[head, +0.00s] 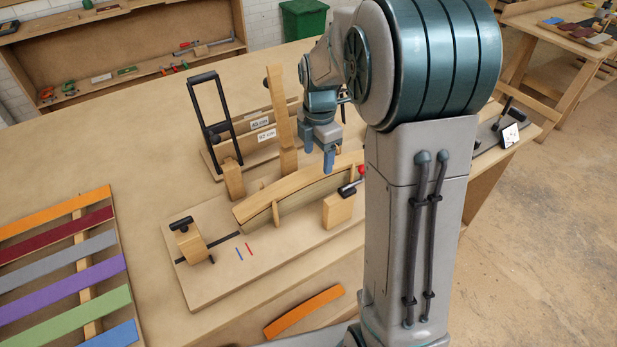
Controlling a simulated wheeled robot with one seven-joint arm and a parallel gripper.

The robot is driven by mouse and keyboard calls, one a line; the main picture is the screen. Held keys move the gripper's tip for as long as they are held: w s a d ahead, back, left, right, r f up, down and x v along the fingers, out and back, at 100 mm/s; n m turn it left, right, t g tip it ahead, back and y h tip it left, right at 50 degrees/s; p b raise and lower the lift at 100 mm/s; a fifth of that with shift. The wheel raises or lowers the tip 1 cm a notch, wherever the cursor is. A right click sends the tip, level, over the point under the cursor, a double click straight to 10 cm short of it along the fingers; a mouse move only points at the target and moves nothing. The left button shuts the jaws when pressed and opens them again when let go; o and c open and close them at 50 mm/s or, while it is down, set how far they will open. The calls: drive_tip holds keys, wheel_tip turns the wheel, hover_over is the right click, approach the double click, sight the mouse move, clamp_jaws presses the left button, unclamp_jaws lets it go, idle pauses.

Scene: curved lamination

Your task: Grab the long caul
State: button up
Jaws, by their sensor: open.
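A rack (214,163) at the back of the bench holds wooden strips on edge with white labels. One label seems to read 62 cm, and the label behind it is too small to read surely. I cannot tell for certain which strip is the long caul. My gripper (319,163) points down, open, with blue fingers apart. In the picture it is right of the tall upright wooden post (282,120) and over the far side of the curved wooden form (290,198). Nothing shows between the fingers. My arm hides part of the rack's right side.
The form stands on a baseboard (205,289) with a left clamp block (190,243) and a right block (339,209) with a red-tipped screw. A short post (233,180) stands close.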

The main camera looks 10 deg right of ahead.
sight(320, 168)
drive_tip(key=f, duration=0.2)
drive_tip(key=w+f, duration=0.1)
drive_tip(key=shift+d+f, duration=0.35)
drive_tip(key=shift+f, duration=0.4)
drive_tip(key=c, duration=1.2)
